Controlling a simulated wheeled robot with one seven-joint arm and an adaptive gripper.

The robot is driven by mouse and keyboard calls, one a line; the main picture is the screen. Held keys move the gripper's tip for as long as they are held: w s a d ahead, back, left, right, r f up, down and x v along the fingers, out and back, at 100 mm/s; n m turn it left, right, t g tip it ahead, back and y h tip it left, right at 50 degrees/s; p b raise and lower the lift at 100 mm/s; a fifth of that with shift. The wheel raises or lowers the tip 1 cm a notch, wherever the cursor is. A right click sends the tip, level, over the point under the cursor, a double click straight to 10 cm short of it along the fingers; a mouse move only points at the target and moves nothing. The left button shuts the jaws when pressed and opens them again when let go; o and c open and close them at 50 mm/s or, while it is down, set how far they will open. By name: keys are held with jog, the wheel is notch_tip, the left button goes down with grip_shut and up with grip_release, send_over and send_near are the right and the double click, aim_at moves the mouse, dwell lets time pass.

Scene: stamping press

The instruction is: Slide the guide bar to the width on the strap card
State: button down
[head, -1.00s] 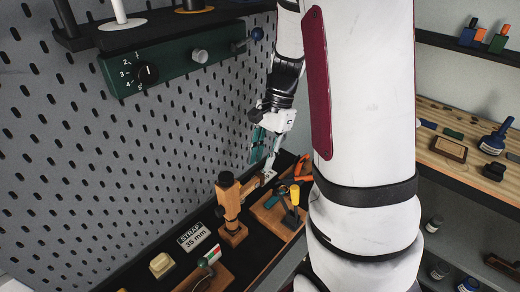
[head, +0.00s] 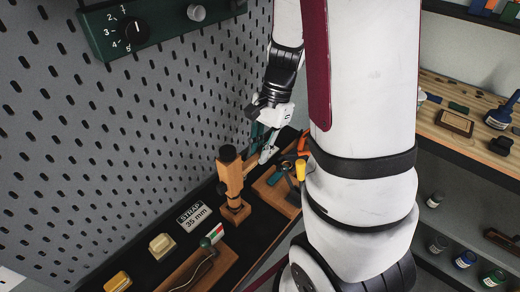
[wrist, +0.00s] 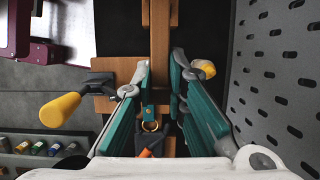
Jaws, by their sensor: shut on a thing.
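The strap card (head: 193,215) reads "STRAP 35 mm" and lies on the dark bench below the pegboard. To its right stands a wooden press (head: 231,182) with a black top, on a square wooden foot. My gripper (head: 267,153) is just right of the press, low over the bench. In the wrist view my teal-backed fingers (wrist: 161,68) are closed in on either side of a wooden bar (wrist: 160,38), which I take for the guide bar. The exact contact is partly hidden by the fingers. No width scale is readable.
A yellow-handled lever (wrist: 62,109) stands close left of the fingers, and a yellow knob (wrist: 205,68) is just right of them. The pegboard (wrist: 285,90) rises close on the right.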

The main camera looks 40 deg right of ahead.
jog(key=shift+a, duration=0.1)
jog(key=shift+s+a+p, duration=0.25)
jog(key=shift+a+p, duration=0.05)
jog(key=shift+a, duration=0.8)
jog(key=c, duration=1.5)
grip_release()
jog(key=shift+c, duration=0.2)
jog(key=shift+v, duration=3.8)
